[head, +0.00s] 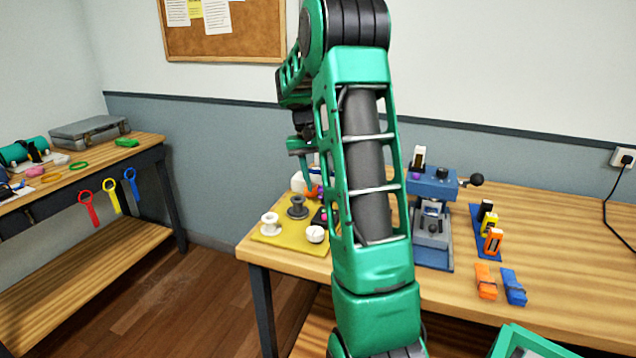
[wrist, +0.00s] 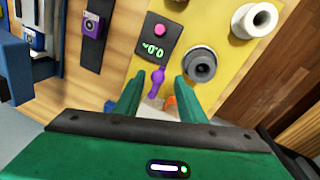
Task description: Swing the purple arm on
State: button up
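In the wrist view, a small purple arm (wrist: 157,78) shows on the yellow mat, just below a black unit (wrist: 155,40) with a pink button and a lit green display. My gripper (wrist: 156,84) is open. Its two green fingers stand on either side of the purple arm in this view, with gaps on both sides. I cannot tell how far above it they are. An orange part (wrist: 170,103) shows between the fingers, partly hidden by my gripper. In the head view, my own green arm covers most of this spot.
The yellow mat (head: 268,236) holds a white spool (head: 270,223) and a dark spool (head: 297,207). A blue press (head: 432,188) with a black-knobbed lever stands to the right. Orange and blue straps (head: 485,282) lie near the bench front. A side bench is at left.

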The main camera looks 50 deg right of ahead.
jog(key=shift+f, duration=0.2)
grip_shut()
jog(key=m, duration=0.1)
jog(key=w+m, duration=0.1)
jog(key=shift+w+a+m+y, duration=0.1)
jog(key=shift+a+m+y, duration=0.05)
jog(key=shift+m+y, duration=0.2)
grip_release()
jog(key=shift+w+a, duration=0.1)
jog(key=shift+w, duration=0.05)
